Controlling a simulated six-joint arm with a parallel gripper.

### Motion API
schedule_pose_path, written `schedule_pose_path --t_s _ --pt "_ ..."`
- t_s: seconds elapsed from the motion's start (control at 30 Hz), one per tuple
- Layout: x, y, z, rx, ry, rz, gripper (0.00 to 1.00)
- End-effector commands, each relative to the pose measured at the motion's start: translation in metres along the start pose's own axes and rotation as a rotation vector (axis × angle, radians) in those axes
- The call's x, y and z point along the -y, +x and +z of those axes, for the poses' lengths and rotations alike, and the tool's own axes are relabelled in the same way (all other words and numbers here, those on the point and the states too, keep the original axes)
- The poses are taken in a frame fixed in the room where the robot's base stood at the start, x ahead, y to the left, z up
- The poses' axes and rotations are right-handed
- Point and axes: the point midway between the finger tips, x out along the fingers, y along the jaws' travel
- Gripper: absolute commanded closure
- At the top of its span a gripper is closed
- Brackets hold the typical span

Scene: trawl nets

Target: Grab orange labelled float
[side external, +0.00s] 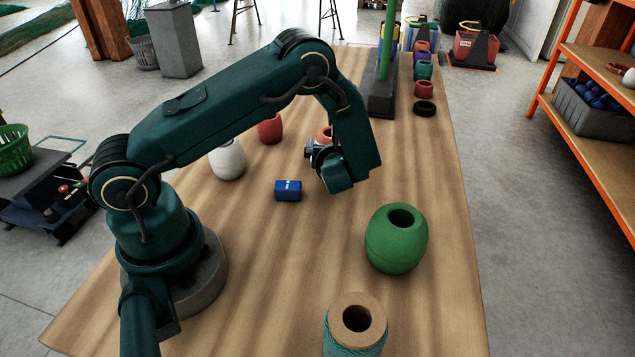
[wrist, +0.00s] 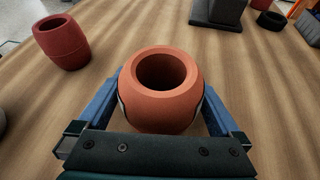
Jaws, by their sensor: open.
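The orange float (wrist: 160,104) is a rounded barrel with a wide hole in its top, standing upright on the wooden table in the wrist view. Small bits of a pale label show low on its left and right sides. My gripper (wrist: 163,115) is open, with one blue finger on each side of the float. I cannot tell whether the fingers touch it. In the side external view the float (side external: 325,134) is mostly hidden behind my gripper (side external: 318,156) and wrist.
A red float (side external: 269,129) and a white float (side external: 229,160) stand left of my gripper. A green float (side external: 397,240) and a twine spool (side external: 356,325) stand at the front right. A green post's dark base (side external: 382,98) stands behind.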

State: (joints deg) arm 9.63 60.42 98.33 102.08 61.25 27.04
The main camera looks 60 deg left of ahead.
Motion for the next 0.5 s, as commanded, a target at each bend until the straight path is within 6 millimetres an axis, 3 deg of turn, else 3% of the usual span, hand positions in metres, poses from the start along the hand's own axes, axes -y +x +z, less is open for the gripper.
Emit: schedule_pose_path --t_s 0.17,0.2,0.37,0.4,0.5 --pt "0.0002 0.0004 -0.0001 0.000 0.000 -0.001 0.00" --pt "0.0002 0.0004 -0.0001 0.000 0.000 0.000 0.04" --pt "0.0001 0.0002 0.0000 0.000 0.000 0.000 0.65" --pt "0.0001 0.0002 0.0001 0.001 0.000 0.000 0.71" --pt "0.0001 0.0001 0.0002 0.001 0.000 0.000 0.71"
